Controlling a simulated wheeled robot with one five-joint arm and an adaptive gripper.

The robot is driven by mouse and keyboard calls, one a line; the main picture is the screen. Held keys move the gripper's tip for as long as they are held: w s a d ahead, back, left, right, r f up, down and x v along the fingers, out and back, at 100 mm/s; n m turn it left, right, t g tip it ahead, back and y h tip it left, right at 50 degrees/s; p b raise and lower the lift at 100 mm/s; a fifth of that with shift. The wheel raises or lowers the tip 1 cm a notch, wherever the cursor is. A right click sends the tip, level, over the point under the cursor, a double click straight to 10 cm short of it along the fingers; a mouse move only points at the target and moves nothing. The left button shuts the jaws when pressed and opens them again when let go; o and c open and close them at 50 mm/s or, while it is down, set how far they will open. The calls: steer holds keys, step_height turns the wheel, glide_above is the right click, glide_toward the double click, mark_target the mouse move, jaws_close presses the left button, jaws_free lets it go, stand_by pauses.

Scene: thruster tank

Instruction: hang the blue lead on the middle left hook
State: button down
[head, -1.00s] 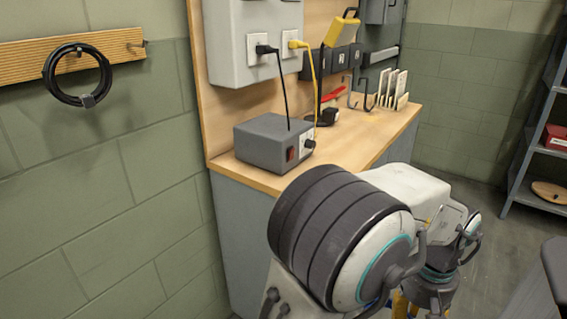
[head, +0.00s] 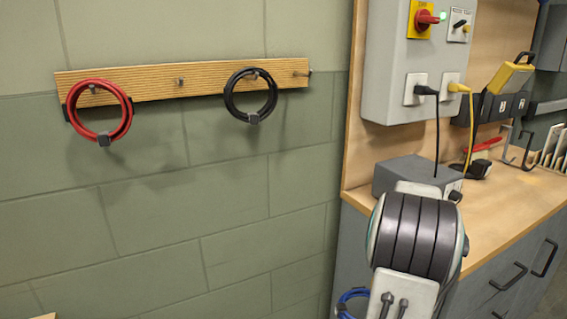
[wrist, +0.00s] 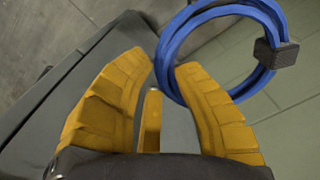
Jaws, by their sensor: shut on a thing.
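The blue lead (wrist: 178,45) is a coil with a dark grey block on it, at the upper right of the wrist view. In the head view the lead (head: 350,297) shows low down, partly hidden by my arm. My gripper (wrist: 160,62) has yellow fingers and is shut on the coil, which passes by the right fingertip; the exact grip is hard to see. The middle left hook (head: 180,81) is bare, on a wooden rail (head: 150,84) on the wall. It lies up and left of the lead in the head view.
A red lead (head: 76,95) hangs on the far left hook and a black lead (head: 230,98) on the middle right hook. The far right hook (head: 302,73) is bare. A workbench (head: 500,222) with a grey box (head: 400,176) stands at the right. The wall below the rail is clear.

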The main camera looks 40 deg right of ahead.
steer(key=w+a+f+n, duration=0.1)
steer(key=w+a+n, duration=0.1)
steer(key=w+a, duration=0.6)
steer(key=w+a+f+n, duration=0.2)
steer(key=w+a, duration=0.4)
steer(key=w, duration=0.4)
steer(key=w+a+f+n, duration=0.1)
steer(key=w+a, duration=0.3)
steer(key=a, duration=0.6)
steer(key=w+a+f+n, duration=0.15)
steer(key=w+a, duration=0.25)
steer(key=a, duration=0.6)
step_height(320, 180, up, 15)
steer(key=s+p, duration=0.1)
steer(key=p, duration=2.1)
steer(key=shift+s+f+p, duration=0.2)
steer(key=shift+s+p, duration=0.1)
